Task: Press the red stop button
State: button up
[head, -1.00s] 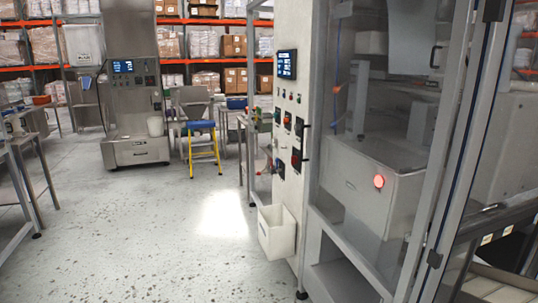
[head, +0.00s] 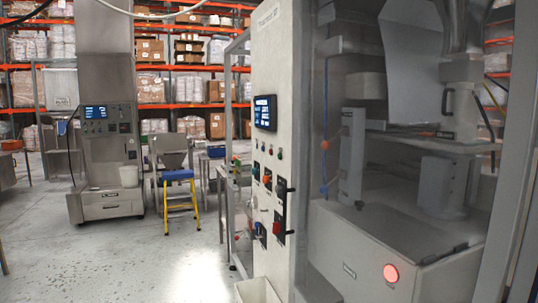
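A tall pale control cabinet (head: 276,60) stands near the middle of the head view. Its panel carries a lit blue screen (head: 265,112) with several small buttons and switches below. Among these are an orange-red knob (head: 267,179) and a red piece on a dark switch (head: 277,229) lower down. A round glowing red light or button (head: 390,272) sits on the front of the grey machine box (head: 350,262) at the lower right. No label shows which one is the stop button. My gripper is not in view.
The grey machine stands behind a framed clear enclosure at right. A white bin (head: 257,291) sits below the cabinet. A yellow step stool (head: 179,204) with a blue top and a second steel machine (head: 108,150) stand further back. The floor (head: 150,265) at left is open.

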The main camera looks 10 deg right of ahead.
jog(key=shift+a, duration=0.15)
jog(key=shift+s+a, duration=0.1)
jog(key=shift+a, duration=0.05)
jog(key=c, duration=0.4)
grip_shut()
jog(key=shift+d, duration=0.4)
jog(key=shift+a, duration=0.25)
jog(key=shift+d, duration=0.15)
